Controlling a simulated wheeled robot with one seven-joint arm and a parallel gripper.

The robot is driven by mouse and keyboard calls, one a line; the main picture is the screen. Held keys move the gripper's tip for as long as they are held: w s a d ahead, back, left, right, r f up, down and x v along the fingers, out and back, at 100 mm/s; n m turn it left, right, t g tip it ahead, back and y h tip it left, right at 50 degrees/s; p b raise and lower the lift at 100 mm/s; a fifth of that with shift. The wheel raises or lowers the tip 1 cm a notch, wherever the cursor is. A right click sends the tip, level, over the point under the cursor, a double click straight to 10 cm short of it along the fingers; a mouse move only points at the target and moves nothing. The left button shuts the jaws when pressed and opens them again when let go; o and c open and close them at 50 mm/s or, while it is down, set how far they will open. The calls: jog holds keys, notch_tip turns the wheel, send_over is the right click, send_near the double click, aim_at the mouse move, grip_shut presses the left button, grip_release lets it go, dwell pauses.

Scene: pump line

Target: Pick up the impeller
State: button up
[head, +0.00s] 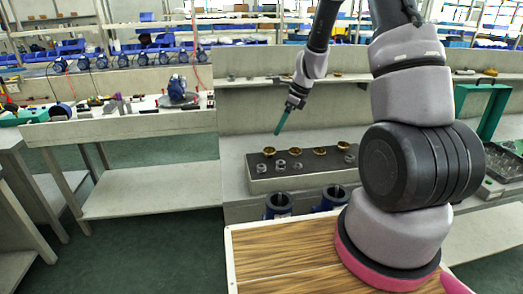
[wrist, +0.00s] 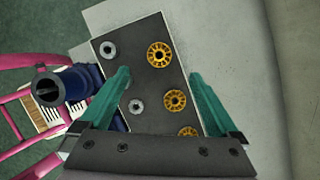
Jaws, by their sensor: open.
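Several gold impellers stand in a row on the dark top of a parts tray; the leftmost impeller (head: 269,151) is in the head view. In the wrist view, three gold wheels show: an upper one (wrist: 159,54), a middle one (wrist: 174,100) and a lower one (wrist: 188,131) partly hidden by my gripper. My gripper (head: 279,131) has green fingers and hangs above the tray's left half. In the wrist view my gripper (wrist: 160,74) is open and empty, with the upper and middle impellers in the gap between its fingers. It appears apart from them.
Silver parts (wrist: 108,49) share the tray (head: 285,184). Blue pump housings (head: 279,204) stand in front of it. A shelf (head: 250,92) runs behind, and an open green case (head: 484,108) is at the right. A bench with tools (head: 120,125) is at the left.

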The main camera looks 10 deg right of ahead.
send_over(269, 153)
jog(key=w+d, duration=0.2)
jog(key=d, duration=0.1)
jog(key=f, duration=0.5)
jog(key=shift+s+a+f, duration=0.2)
jog(key=shift+s+a, duration=0.05)
jog(key=shift+d+x, duration=0.1)
jog(key=shift+x, duration=1.25)
jog(key=shift+d+x, duration=0.15)
jog(key=shift+x, duration=1.25)
jog(key=shift+s+f, duration=0.1)
jog(key=shift+s, duration=0.05)
jog(key=shift+c, duration=0.4)
grip_shut()
